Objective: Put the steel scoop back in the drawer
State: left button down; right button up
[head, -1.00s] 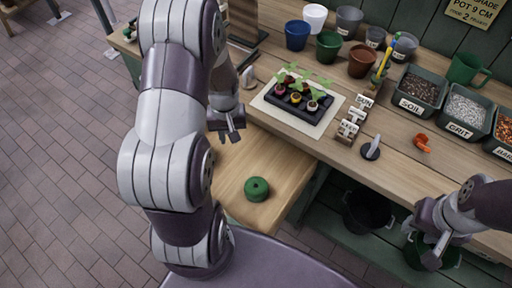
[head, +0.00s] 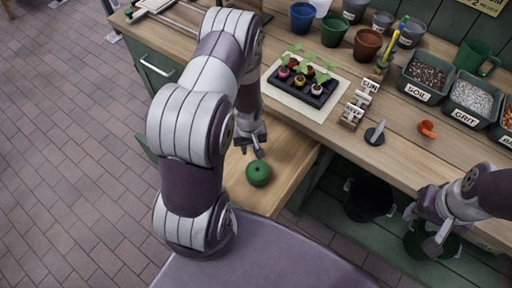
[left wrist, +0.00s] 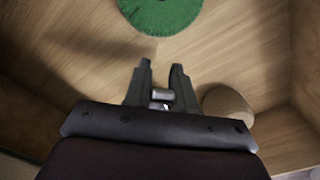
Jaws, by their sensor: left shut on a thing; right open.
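The open wooden drawer (head: 292,165) juts out from below the bench top. My left gripper (head: 256,148) is over the drawer, just behind the green ball of twine (head: 258,173). In the left wrist view, my left gripper (left wrist: 160,80) points down at the drawer floor (left wrist: 235,55). Its fingers are close together on a small silver piece of the steel scoop (left wrist: 161,97); most of the scoop is hidden. The green ball (left wrist: 160,12) lies beyond the fingertips. My right gripper (head: 436,232) is open and empty at the right, in front of the bench.
A round wooden piece (left wrist: 228,105) is right of the left fingers in the drawer. A seedling tray (head: 303,90), label blocks (head: 355,108), pots and the soil bin (head: 425,80) stand on the bench. A black bucket (head: 368,197) is below.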

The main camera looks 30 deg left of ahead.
pick_arm(q)
jog(key=shift+w+d+f, duration=0.25)
jog(key=shift+d, duration=0.25)
jog(key=shift+w+d+f, duration=0.2)
jog(key=shift+d, duration=0.25)
jog(key=shift+f, duration=0.3)
jog(key=c, duration=0.9)
grip_release()
jog(key=shift+c, duration=0.2)
jog(key=shift+r, duration=0.1)
